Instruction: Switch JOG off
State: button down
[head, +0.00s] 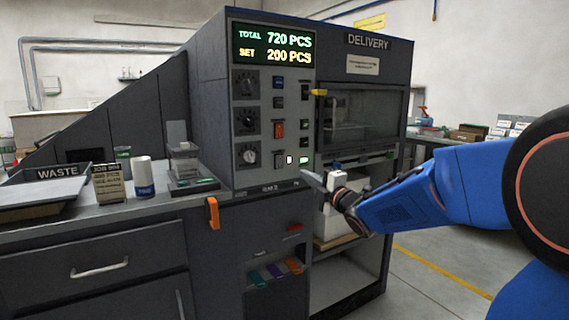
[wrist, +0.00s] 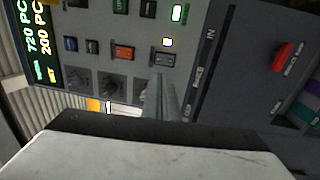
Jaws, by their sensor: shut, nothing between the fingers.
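The control panel (head: 262,120) faces me on the dark machine, with small labels I cannot read, so I cannot tell which control is JOG. A dark switch (head: 279,159) sits low on it below an orange switch (head: 279,129). In the wrist view the dark switch (wrist: 165,58) and white lamp (wrist: 168,42) lie just beyond my fingertips. My gripper (head: 322,178) is shut and empty, right of the panel's lower edge; its fingers (wrist: 162,80) point at the panel. Contact cannot be told.
Three knobs (head: 245,122) line the panel's left side. The delivery window (head: 350,118) with a yellow handle is to the right. A counter with a white cup (head: 144,176) and an orange hook (head: 213,213) is at left. Floor at right is clear.

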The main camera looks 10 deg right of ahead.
aim_at(281, 158)
jog(key=shift+w, duration=0.1)
jog(key=x, duration=1.3)
jog(key=shift+w, duration=0.2)
jog(key=shift+w+a+r, duration=0.1)
jog(key=shift+w, duration=0.05)
